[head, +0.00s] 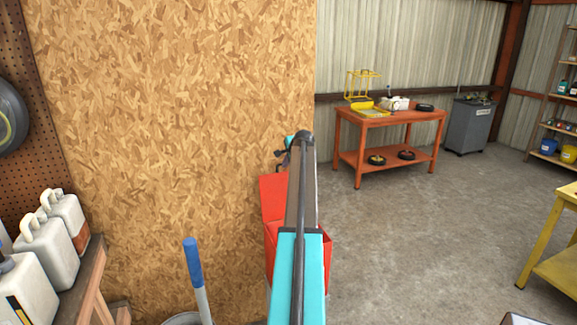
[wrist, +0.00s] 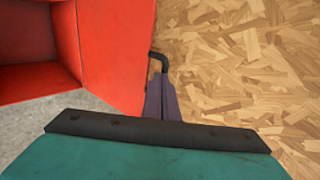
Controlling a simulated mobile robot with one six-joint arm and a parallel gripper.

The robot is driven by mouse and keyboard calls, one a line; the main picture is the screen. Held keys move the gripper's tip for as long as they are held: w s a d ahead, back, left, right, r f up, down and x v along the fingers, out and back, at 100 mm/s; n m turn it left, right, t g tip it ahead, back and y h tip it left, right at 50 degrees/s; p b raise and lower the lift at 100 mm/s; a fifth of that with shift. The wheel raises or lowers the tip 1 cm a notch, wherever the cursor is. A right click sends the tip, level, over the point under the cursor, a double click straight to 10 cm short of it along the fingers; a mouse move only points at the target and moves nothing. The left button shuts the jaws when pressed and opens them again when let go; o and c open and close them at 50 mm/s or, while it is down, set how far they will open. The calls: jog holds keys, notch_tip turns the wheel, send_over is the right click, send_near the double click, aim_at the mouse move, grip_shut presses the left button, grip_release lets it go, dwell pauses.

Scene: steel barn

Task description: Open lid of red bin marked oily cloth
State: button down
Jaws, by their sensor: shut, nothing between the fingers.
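The red bin (head: 270,242) stands against the chipboard wall in the head view, partly hidden behind my arm. Its red lid (head: 272,197) is raised and leans up toward the wall. In the wrist view the lid (wrist: 112,50) is a slanted red panel, and the bin's open inside (wrist: 28,35) shows at the left. My gripper (head: 283,153) is near the lid's upper edge; in the wrist view my gripper (wrist: 163,98) is shut and empty, between the lid's edge and the wall. A thin black bent piece (wrist: 158,60) shows at its tip. No marking on the bin is readable.
The chipboard wall (head: 170,120) is close behind the bin. A blue-handled tool (head: 193,265) stands at the front, left of my arm. White jugs (head: 48,250) stand on a shelf at left. Concrete floor (head: 420,235) is clear to the right, before an orange table (head: 390,117).

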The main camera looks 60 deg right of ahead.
jog(key=shift+s+d, duration=0.15)
jog(key=shift+s, duration=0.05)
jog(key=shift+s, duration=0.1)
jog(key=a+f+b+v, duration=0.1)
jog(key=b+v, duration=0.1)
jog(key=v, duration=1)
jog(key=shift+s+a, duration=0.15)
jog(key=shift+s, duration=0.4)
dwell(0.4)
